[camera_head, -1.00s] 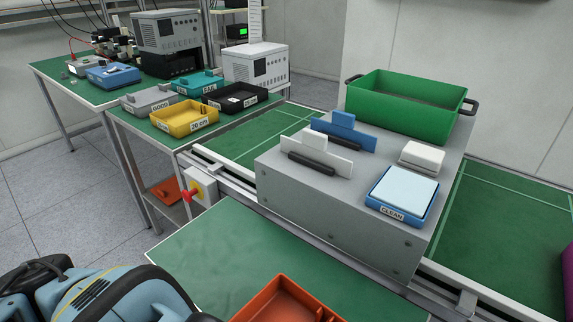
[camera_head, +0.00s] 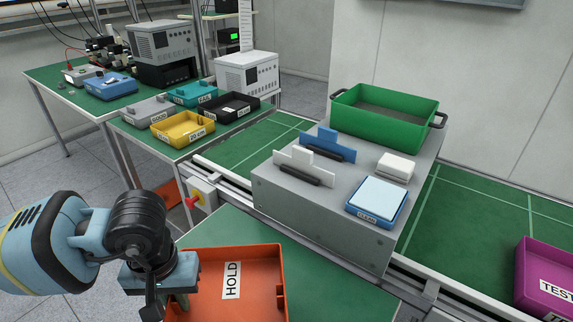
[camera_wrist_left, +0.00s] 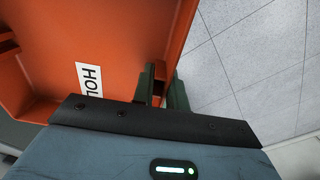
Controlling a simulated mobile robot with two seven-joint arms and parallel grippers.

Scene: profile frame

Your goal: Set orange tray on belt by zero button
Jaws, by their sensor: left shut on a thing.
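The orange tray (camera_head: 268,268), with a white HOLD label, is at the bottom of the head view, over or on the near green table; I cannot tell if it touches. My left gripper (camera_head: 177,300) is shut on its left wall. In the left wrist view the fingers (camera_wrist_left: 165,88) pinch the wall of the orange tray (camera_wrist_left: 125,35). The green belt (camera_head: 465,215) runs behind, under a grey housing. A red knob on yellow (camera_head: 194,200) is on a pale box at the belt's near side; no zero marking is readable. My right gripper is not in view.
The grey housing (camera_head: 330,220) bears a green bin (camera_head: 385,118), a blue CLEAN tray (camera_head: 376,203) and upright plates. A purple TEST tray (camera_head: 548,280) sits at far right. Bare belt (camera_head: 258,145) shows left of the housing. The near table (camera_head: 335,270) is clear beside the orange tray.

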